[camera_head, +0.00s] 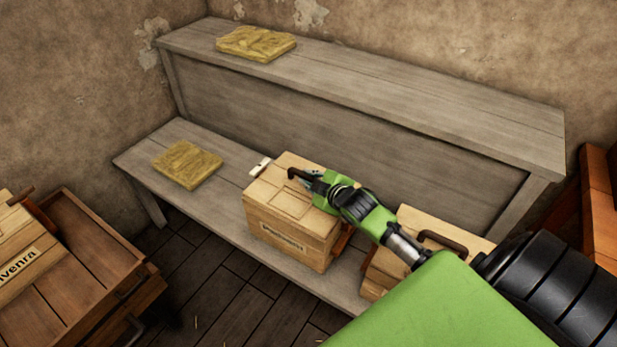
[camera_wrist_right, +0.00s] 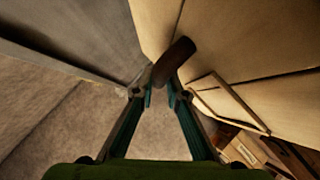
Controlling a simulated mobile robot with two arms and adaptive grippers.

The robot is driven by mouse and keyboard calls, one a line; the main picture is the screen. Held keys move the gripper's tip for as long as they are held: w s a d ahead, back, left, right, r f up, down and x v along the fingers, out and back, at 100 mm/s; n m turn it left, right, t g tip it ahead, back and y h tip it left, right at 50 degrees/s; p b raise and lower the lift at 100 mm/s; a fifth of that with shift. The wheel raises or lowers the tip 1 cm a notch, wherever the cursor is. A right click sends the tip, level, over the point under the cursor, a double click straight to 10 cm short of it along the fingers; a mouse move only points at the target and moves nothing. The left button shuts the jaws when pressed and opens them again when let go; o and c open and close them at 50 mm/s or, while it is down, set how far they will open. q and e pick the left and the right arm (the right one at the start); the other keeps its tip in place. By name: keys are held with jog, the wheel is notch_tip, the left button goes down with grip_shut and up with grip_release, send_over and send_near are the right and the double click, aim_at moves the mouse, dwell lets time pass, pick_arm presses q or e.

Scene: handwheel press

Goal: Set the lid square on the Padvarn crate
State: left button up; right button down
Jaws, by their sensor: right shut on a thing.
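A pale wooden crate (camera_head: 285,240) stands on the lower bench shelf; its front label is too blurred to read surely. Its pale wooden lid (camera_head: 278,193) lies at the crate top; whether it sits fully square I cannot tell. My right gripper (camera_head: 303,178) is over the lid, shut on the dark lid handle (camera_head: 293,173). In the right wrist view the handle (camera_wrist_right: 175,62) is between my fingertips, with the lid boards (camera_wrist_right: 240,40) beside it. The gripper hides part of the lid's right side. My left gripper is not in view.
A second crate with a dark handle (camera_head: 450,242) stands close on the right, partly behind my arm. Straw-coloured pads lie on the lower shelf (camera_head: 187,164) and upper shelf (camera_head: 256,43). A small white piece (camera_head: 260,167) is behind the crate. Brown crates (camera_head: 90,255) stand at left.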

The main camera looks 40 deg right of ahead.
jog(key=shift+a+r+p, duration=0.1)
jog(key=shift+r+p, duration=0.05)
jog(key=shift+p, duration=0.2)
dwell(0.5)
jog(key=c, duration=1.9)
grip_release()
jog(key=shift+s+f, duration=0.15)
jog(key=shift+f, duration=0.1)
jog(key=v, duration=1.2)
jog(key=shift+r, duration=0.15)
jog(key=shift+r, duration=0.1)
jog(key=shift+r+p, duration=0.4)
jog(key=shift+p, duration=0.4)
